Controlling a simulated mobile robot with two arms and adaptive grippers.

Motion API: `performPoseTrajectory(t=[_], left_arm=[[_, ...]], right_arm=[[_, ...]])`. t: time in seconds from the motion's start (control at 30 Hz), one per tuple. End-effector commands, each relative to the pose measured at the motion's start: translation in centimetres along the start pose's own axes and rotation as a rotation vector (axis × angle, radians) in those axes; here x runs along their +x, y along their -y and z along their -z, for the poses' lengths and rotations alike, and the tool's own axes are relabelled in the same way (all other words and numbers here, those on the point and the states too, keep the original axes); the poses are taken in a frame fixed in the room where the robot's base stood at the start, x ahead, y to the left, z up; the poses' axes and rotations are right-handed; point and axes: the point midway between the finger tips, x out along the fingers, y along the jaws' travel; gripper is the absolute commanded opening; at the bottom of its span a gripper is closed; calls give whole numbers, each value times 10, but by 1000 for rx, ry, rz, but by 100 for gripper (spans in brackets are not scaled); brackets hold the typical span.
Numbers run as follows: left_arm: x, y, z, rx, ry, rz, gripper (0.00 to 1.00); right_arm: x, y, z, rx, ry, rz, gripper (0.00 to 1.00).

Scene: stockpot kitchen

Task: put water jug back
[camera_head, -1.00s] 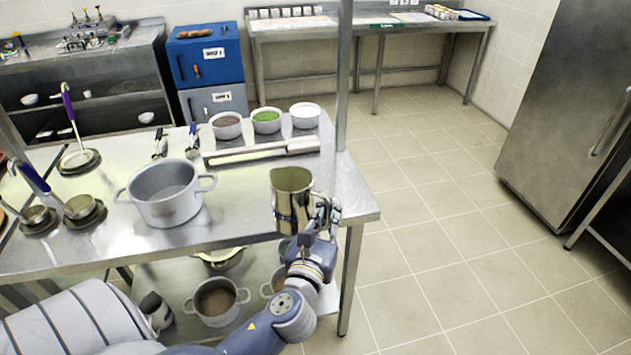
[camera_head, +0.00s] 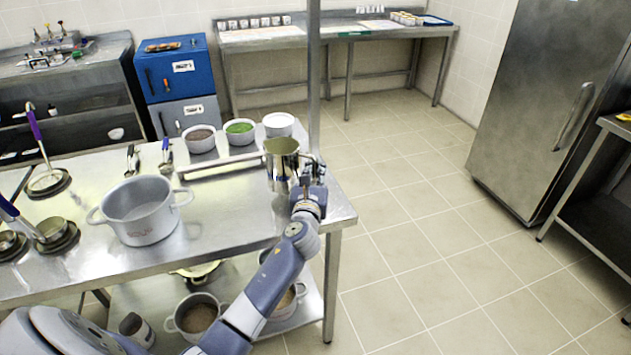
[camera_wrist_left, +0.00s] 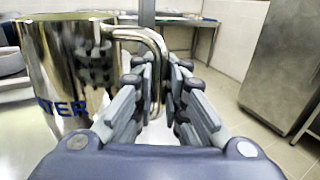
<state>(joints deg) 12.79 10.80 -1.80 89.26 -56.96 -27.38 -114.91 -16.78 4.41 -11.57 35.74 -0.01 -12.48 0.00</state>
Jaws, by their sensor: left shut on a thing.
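The water jug (camera_head: 281,168) is a shiny metal jug with a handle, upright at the right end of the steel table (camera_head: 215,213). In the left wrist view the jug (camera_wrist_left: 62,75) fills the left side and shows the blue letters "TER". My left gripper (camera_head: 308,172) is shut on the jug's handle, with its fingers on both sides of the handle in the left wrist view (camera_wrist_left: 157,92). Whether the jug's base touches the table top is hard to tell. My right gripper is not in view.
A grey stockpot (camera_head: 141,211) stands left of the jug. Three small bowls, one with green content (camera_head: 239,131), stand behind it. A metal post (camera_head: 314,75) rises close behind the jug. Ladles (camera_head: 50,180) lie at the left. Pots (camera_head: 197,316) stand on the lower shelf.

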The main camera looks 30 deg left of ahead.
Motion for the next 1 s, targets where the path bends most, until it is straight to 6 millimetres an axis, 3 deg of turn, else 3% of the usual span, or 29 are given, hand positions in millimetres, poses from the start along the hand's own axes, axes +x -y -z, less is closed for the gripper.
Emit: performPoseTrajectory(t=[0.07, 0.3, 0.77, 0.8, 0.87, 1.0], left_arm=[[4, 0, 1, 1, 2, 0, 0], [3, 1, 33, 1, 1, 0, 0], [3, 1, 39, 3, 3, 1, 0], [2, 1, 39, 1, 0, 1, 19], [2, 1, 39, 1, 0, 1, 33], [2, 1, 39, 1, 0, 1, 33]], right_arm=[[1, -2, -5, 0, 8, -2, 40], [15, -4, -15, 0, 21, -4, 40], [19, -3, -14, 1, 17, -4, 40], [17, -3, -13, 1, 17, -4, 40], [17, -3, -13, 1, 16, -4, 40], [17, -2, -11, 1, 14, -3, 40]])
